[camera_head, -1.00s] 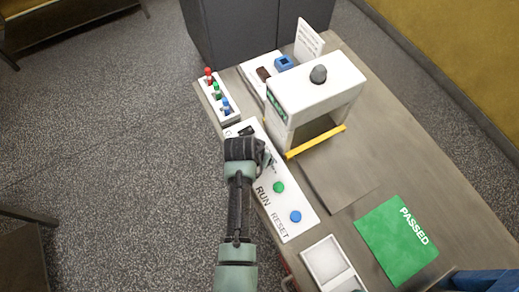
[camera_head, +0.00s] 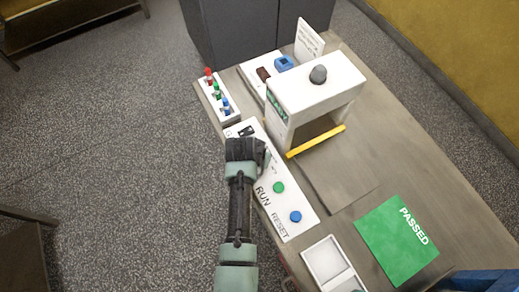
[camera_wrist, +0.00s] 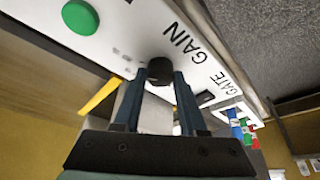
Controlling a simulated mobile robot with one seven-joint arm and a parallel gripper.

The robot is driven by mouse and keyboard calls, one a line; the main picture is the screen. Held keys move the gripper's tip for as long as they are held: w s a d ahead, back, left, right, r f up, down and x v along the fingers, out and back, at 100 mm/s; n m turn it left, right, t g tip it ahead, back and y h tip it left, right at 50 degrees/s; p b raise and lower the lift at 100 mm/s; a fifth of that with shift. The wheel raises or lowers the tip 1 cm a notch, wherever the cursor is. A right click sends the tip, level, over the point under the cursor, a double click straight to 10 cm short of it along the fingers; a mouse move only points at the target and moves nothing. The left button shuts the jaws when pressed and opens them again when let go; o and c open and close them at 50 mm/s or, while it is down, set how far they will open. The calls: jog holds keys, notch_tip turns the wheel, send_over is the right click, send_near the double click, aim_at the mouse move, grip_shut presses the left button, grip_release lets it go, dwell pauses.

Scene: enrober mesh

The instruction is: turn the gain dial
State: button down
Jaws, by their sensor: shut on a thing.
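The gain dial (camera_wrist: 160,68) is a small black round knob on the white control panel (camera_wrist: 140,30), beside the printed word GAIN. My gripper (camera_wrist: 158,78) is shut on the dial, with one blue-grey finger on each side of it. In the head view my gripper (camera_head: 262,154) is over the panel's left edge, between the RUN lettering and the black switch, and hides the dial.
A green button (camera_head: 278,187) and a blue button (camera_head: 295,216) sit nearby on the panel. A white scanner-like arch (camera_head: 315,90) with a yellow bar (camera_head: 315,141) stands to the right. A stand of red, green and blue pegs (camera_head: 217,95) is beyond my gripper.

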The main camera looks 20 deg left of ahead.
jog(key=n, duration=0.2)
jog(key=n+y+p, duration=0.1)
jog(key=shift+d+n+y, duration=0.15)
jog(key=shift+n+y, duration=0.15)
jog(key=shift+n, duration=0.1)
jog(key=shift+w+n+g+y, duration=0.1)
jog(key=shift+n+g+y, duration=0.4)
jog(key=shift+n, duration=1.3)
jog(key=shift+c, duration=2.3)
grip_release()
jog(key=b+v, duration=0.1)
jog(key=v, duration=1.2)
jog(key=shift+d, duration=0.2)
